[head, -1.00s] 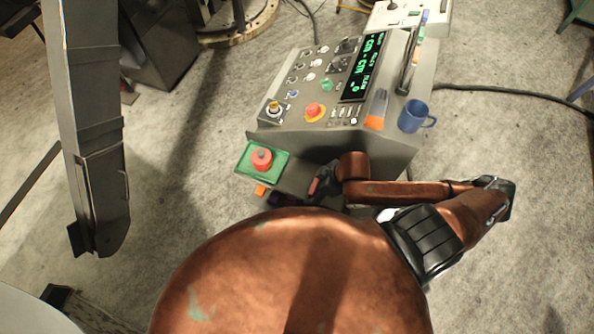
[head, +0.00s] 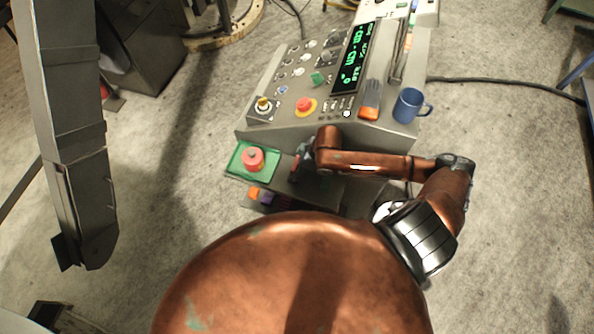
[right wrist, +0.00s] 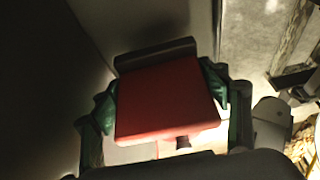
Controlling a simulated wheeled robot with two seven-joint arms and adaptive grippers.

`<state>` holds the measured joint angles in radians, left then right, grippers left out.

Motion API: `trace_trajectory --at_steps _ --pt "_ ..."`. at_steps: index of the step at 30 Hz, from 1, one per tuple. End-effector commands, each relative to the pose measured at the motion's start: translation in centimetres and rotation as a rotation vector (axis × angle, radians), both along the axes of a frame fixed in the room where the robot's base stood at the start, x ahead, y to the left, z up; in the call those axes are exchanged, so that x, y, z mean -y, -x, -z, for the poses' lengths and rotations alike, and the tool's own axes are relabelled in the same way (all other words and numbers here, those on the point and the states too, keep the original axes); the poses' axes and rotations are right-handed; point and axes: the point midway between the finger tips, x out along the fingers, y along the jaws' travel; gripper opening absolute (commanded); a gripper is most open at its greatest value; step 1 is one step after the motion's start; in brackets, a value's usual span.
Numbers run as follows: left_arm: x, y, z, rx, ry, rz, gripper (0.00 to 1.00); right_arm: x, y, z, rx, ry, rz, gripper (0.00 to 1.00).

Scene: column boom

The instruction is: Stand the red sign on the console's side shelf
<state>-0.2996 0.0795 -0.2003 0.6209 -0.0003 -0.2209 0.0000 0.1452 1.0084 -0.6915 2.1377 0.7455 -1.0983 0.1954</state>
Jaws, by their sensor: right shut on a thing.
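The red sign (right wrist: 160,97) shows in the right wrist view as a red plate with a dark strip along its far edge. My right gripper (right wrist: 165,100) is shut on it, with green-tipped fingers on both its left and right sides. In the head view my right gripper (head: 303,165) is at the console's near edge, just right of the green tray; the sign is mostly hidden there. The console (head: 300,90) has a grey side shelf (head: 330,190) on its near side, partly covered by my arm. My left gripper is not in view.
A green tray (head: 238,170) with a red round button (head: 253,159) sits left of my gripper. Small orange and purple things (head: 262,196) lie below it. A black cable (head: 500,82) runs right.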

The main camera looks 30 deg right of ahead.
Motion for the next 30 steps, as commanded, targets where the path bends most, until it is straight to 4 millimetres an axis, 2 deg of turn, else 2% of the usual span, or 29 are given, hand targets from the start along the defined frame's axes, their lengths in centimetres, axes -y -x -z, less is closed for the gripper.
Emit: trace_trajectory --at_steps 3,6,17,18,24,30 --pt "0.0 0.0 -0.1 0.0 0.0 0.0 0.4 -0.1 0.1 1.8 -0.002 -0.001 0.0 0.42" --pt "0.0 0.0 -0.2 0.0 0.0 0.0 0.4 -0.1 0.1 2.9 -0.001 -0.001 0.001 0.42" --pt "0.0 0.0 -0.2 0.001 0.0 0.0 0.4 -0.1 0.1 3.3 -0.001 -0.001 0.0 0.42" --pt "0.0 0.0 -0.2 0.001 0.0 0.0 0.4 -0.1 0.1 3.2 0.0 0.0 -0.001 0.72" --pt "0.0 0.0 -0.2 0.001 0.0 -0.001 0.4 -0.1 0.1 3.2 0.0 0.0 -0.001 0.85" --pt "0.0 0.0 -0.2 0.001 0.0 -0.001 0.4 0.0 0.1 3.2 0.0 0.0 -0.001 0.86"
